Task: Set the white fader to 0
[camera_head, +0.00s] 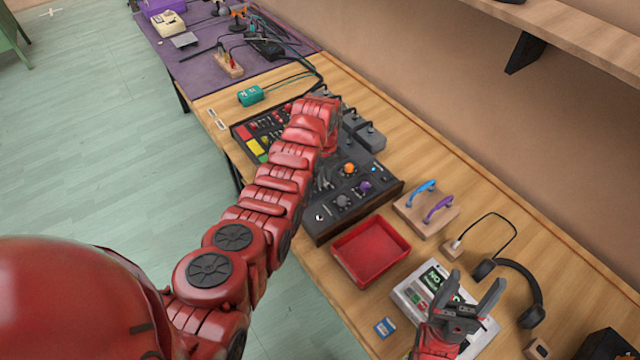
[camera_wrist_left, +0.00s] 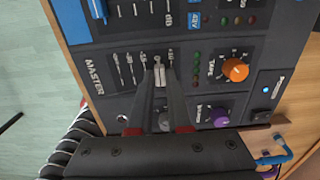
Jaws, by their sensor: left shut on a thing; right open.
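The mixing console (camera_head: 318,222) sits on the wooden bench, partly covered by my left arm in the head view. In the left wrist view, the white fader (camera_wrist_left: 160,75) stands upright in the panel beside the MASTER label (camera_wrist_left: 97,77). My left gripper (camera_wrist_left: 160,92) is shut on the fader's cap, one finger on each side. The scale numbers around it are too small and partly hidden to read its setting. My right gripper (camera_head: 474,300) is open and empty, over a white and grey device (camera_head: 412,296) at the lower right.
An orange knob (camera_wrist_left: 235,70) and a purple knob (camera_wrist_left: 219,116) are right of the fader. A blue fader (camera_wrist_left: 97,10) is at the upper left. A red tray (camera_head: 371,250), a board with two handles (camera_head: 426,211) and headphones (camera_head: 520,275) lie nearby on the bench.

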